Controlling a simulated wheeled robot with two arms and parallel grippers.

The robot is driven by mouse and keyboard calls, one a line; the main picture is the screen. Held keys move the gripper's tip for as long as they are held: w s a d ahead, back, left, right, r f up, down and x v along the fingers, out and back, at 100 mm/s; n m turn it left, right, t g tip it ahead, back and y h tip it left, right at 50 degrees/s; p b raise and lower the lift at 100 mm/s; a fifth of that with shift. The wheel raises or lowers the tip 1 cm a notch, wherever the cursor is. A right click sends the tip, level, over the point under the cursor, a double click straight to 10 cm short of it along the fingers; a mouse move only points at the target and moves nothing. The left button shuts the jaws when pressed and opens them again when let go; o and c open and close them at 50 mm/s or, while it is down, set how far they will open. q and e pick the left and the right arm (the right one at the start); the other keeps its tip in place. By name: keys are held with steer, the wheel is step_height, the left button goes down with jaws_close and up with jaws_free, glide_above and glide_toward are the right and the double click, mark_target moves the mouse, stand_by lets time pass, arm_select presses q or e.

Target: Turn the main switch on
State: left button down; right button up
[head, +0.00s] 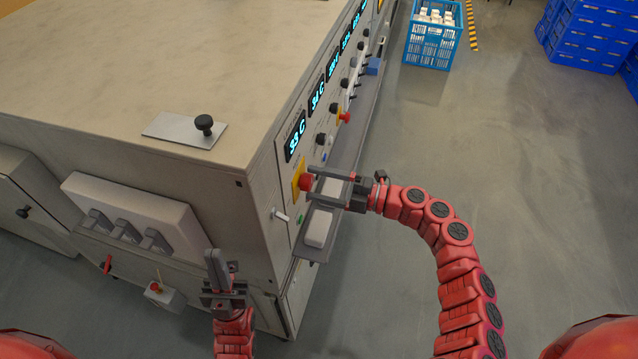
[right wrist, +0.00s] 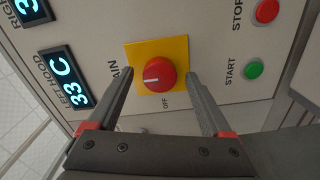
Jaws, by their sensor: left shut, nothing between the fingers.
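The main switch is a red rotary knob (right wrist: 158,75) on a yellow plate (right wrist: 178,48), with "MAIN" at its left and "OFF" at the plate's lower edge in the right wrist view. A white mark on the knob points left in that view. In the head view the red knob (head: 306,182) sits on the near end of the machine's front panel. My right gripper (head: 318,183) is open, its fingers on either side of the knob; contact cannot be told. My left gripper (head: 221,268) is shut and empty, at the machine's near side, away from the knob.
Beside the switch are a green START button (right wrist: 254,70) and a red STOP button (right wrist: 267,10). Lit displays (head: 295,140) run along the panel. A shelf (head: 345,150) juts out below it.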

steer(key=b+v, duration=0.3)
steer(key=v, duration=1.4)
steer(key=shift+d, duration=0.2)
